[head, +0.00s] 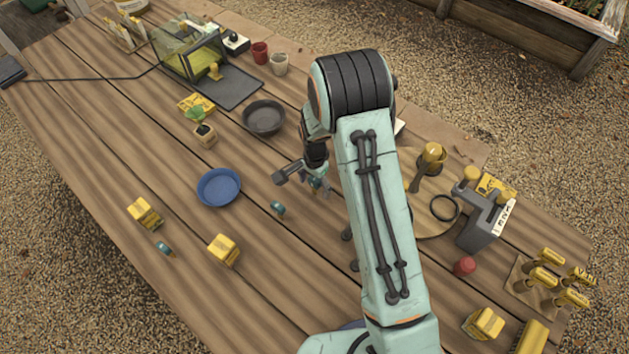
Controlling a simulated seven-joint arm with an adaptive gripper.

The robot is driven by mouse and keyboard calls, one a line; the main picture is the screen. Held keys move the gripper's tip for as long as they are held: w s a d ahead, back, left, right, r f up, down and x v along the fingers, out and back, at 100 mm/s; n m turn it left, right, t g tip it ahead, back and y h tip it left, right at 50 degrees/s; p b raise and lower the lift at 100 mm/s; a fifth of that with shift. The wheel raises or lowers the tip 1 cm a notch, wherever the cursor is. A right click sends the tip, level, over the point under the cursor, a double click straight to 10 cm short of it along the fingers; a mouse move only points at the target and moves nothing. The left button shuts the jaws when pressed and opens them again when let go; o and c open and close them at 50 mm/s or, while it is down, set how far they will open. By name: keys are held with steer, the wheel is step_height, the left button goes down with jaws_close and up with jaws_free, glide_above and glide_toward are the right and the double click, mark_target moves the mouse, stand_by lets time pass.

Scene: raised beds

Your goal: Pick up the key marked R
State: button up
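No letter R can be read on anything at this size, so I cannot tell which thing is the marked key. Two small teal pieces that may be keys lie on the wooden table (300,275). One teal piece (278,209) is near the middle, and the other teal piece (165,249) is at the left between two yellow blocks. My gripper (321,189) is right of and beyond the nearer-middle piece, apart from it in the picture. Its fingers are small and partly hidden by my arm, so I cannot tell whether they are open.
A blue dish (219,187) and a dark bowl (264,118) stand left of my gripper. Yellow blocks (145,213) (223,249) lie at left. A potted plant (205,133) stands behind the blue dish. Yellow-handled tools (556,279) are at right. The front middle is clear.

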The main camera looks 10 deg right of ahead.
steer(key=c, duration=0.9)
